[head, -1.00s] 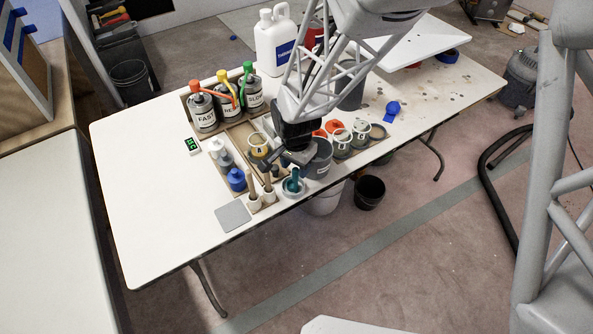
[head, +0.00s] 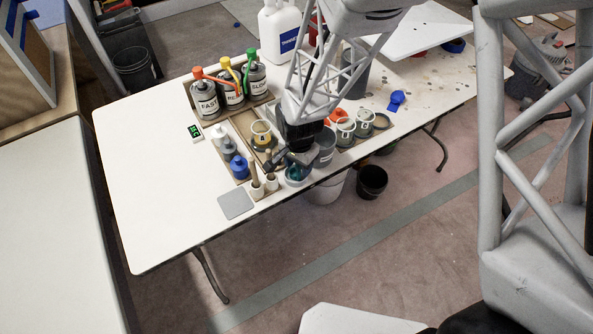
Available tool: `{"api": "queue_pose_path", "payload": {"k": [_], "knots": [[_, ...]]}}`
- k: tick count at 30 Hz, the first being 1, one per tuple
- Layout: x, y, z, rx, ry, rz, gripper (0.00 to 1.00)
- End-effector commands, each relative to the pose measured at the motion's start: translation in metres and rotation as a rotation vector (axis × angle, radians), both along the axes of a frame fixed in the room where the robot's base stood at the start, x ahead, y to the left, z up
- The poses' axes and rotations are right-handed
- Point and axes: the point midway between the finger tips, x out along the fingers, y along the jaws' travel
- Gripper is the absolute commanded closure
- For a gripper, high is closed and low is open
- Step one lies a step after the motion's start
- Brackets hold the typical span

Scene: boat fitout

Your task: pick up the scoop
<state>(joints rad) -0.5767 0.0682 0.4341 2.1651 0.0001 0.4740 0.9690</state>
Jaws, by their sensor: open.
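A teal item that looks like the scoop (head: 299,172) sits in a small pale round holder (head: 290,182) at the front edge of the table. It is small and partly covered by my gripper. My gripper (head: 291,164) is open, pointing down right above the teal item. The frame is too small to tell whether its fingers touch the item or are around it.
A grey cup (head: 325,152) stands close right of my gripper, with labelled cups (head: 345,133) beyond. White holders with wooden sticks (head: 257,190) and a blue bottle (head: 239,168) stand left. Pump cans (head: 205,101) stand behind.

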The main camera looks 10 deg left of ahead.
Motion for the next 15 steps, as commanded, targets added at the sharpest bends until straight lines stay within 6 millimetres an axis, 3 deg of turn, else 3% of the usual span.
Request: {"api": "queue_pose_path", "payload": {"k": [5,12,15], "knots": [[0.0000,0.0000,0.0001,0.000,0.000,0.000,0.52],[0.0000,0.0000,0.0001,0.000,0.000,0.000,0.89],[0.0000,0.0000,0.0001,0.000,0.000,0.000,1.00]]}}
